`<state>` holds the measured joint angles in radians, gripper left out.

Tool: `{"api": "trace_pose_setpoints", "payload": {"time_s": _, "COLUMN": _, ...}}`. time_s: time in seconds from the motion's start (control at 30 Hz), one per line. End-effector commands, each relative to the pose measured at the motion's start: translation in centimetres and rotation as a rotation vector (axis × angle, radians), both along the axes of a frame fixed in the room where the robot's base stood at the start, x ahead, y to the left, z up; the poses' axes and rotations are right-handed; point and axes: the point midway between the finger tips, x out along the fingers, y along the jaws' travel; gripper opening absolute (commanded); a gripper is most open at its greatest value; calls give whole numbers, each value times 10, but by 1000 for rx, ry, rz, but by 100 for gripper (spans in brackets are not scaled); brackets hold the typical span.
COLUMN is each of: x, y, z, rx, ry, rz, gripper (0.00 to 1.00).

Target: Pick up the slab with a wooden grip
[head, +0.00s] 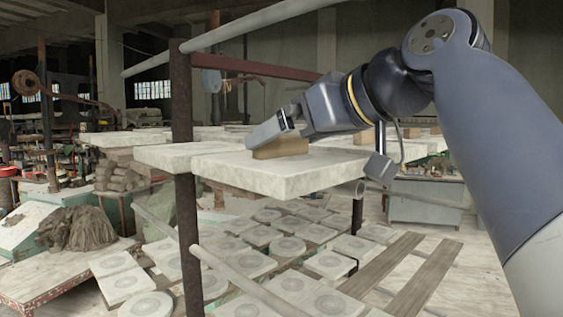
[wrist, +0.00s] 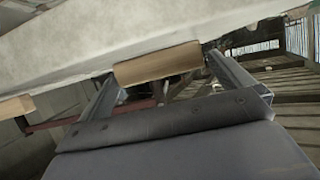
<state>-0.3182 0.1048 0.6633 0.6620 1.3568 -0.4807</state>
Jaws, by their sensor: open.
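The slab (head: 285,180) is a thick, pale, stone-like plate lying flat at rack height in the middle of the head view. Its wooden grip (head: 281,148) is a brown block standing on top. In the wrist view the slab (wrist: 80,40) crosses the top at a tilt, with the wooden grip (wrist: 158,63) against it. My gripper (head: 268,130) is over the slab at the grip. In the wrist view my gripper (wrist: 165,74) is open, with one finger to each side of the grip. I cannot tell whether the fingers touch it.
Another pale slab (head: 172,156) lies close on the left. A dark rusty post (head: 182,120) and a pale slanting rail (head: 250,22) stand near my arm. A second wooden piece (wrist: 16,106) shows at the wrist view's left edge. Several round-patterned tiles (head: 290,248) lie below.

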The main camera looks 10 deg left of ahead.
Motion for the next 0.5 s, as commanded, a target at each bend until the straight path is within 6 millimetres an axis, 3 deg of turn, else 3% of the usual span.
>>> {"api": "trace_pose_setpoints", "payload": {"time_s": 0.2, "x": 12, "y": 20, "z": -9, "rx": -1, "ry": 1, "rz": 1, "gripper": 100}}
{"api": "trace_pose_setpoints", "payload": {"time_s": 0.43, "x": 13, "y": 22, "z": -10, "rx": 0, "ry": 0, "rz": 0, "gripper": 100}}
{"api": "trace_pose_setpoints", "payload": {"time_s": 0.5, "x": 13, "y": 22, "z": -10, "rx": 0, "ry": 0, "rz": 0, "gripper": 96}}
